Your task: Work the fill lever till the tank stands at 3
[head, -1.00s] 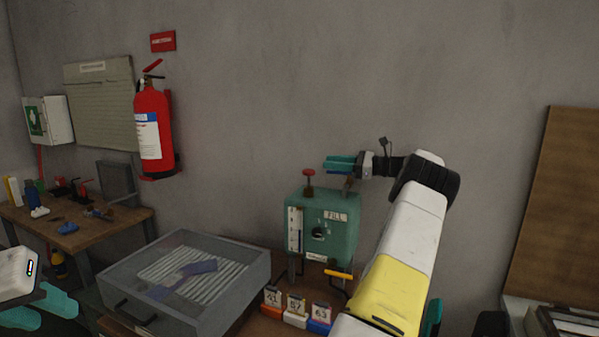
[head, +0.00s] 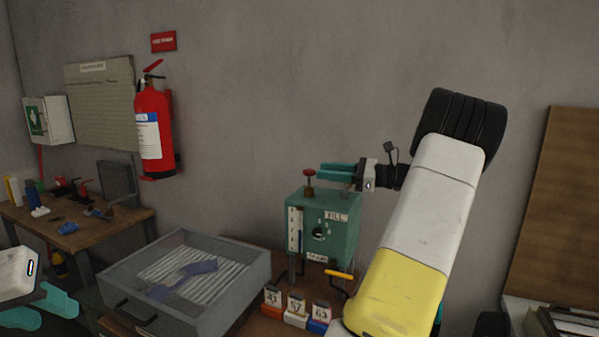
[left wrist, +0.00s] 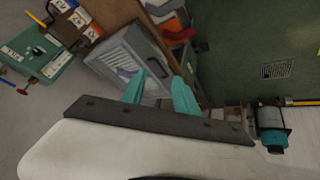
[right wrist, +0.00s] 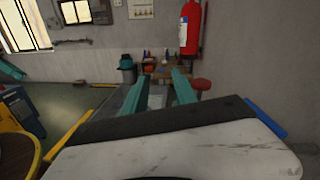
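The teal tank box (head: 346,232) stands against the wall, with a FILL label (head: 336,216) and a white gauge strip (head: 294,229) at its left. The gauge level is too small to read. A red knob (head: 309,174) tops it; a yellow-handled lever (head: 340,274) sticks out at lower right. A blue handle shows in the left wrist view (left wrist: 8,83) and right of my gripper in the right wrist view (right wrist: 264,118). My right gripper (head: 337,171) is open just above the box's top right, pointing left; I see nothing between its fingers. My left gripper (head: 42,308) is open and empty at far left.
A grey clear-topped case (head: 120,276) with a purple sock-like piece (head: 186,277) stands left of the box. Several numbered small bins (head: 296,319) sit in front of the box. A fire extinguisher (head: 154,130) hangs on the wall. A brown board (head: 556,210) stands at right.

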